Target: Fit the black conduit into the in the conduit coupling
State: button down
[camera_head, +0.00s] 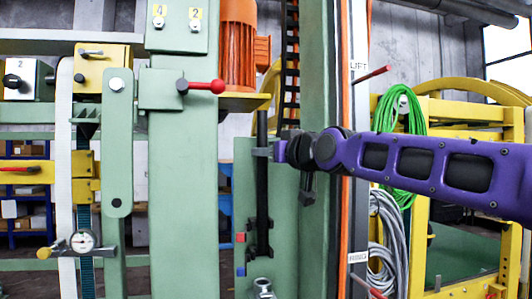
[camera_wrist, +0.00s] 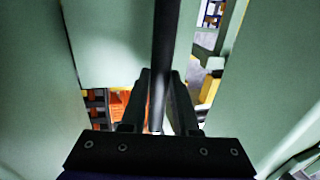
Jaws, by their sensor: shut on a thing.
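The black conduit (camera_head: 262,195) is a long, upright black rod in front of a green panel in the head view. Its top is near the yellow plate under the orange motor, and its lower part is by black brackets (camera_head: 262,250). My gripper (camera_head: 266,152) reaches in from the right and is shut on the conduit's upper part. In the wrist view, the conduit (camera_wrist: 163,45) runs between the two dark fingers. A silver metal fitting (camera_head: 263,288) stands below the brackets, cut by the bottom edge; I cannot tell if it is the coupling.
An orange motor (camera_head: 238,45) on a yellow plate (camera_head: 244,102) is above the conduit. A green column (camera_head: 183,200) with a red-knobbed lever (camera_head: 205,87) stands left. A green post (camera_head: 320,70) with orange cable is just right. Green hose (camera_head: 402,125) and grey cable hang farther right.

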aim_at(265, 197)
jog(key=shift+f+b, duration=2.4)
jog(key=shift+f, duration=0.5)
jog(key=shift+f+b, duration=1.8)
jog(key=shift+f, duration=0.25)
jog(key=c, duration=0.6)
grip_release()
jog(key=shift+s+d, duration=0.1)
jog(key=shift+s+d, duration=0.4)
jog(key=shift+s, duration=0.1)
jog(key=v, duration=1.6)
jog(key=shift+a, duration=0.1)
jog(key=shift+s+f, duration=0.1)
jog(key=shift+f, duration=0.05)
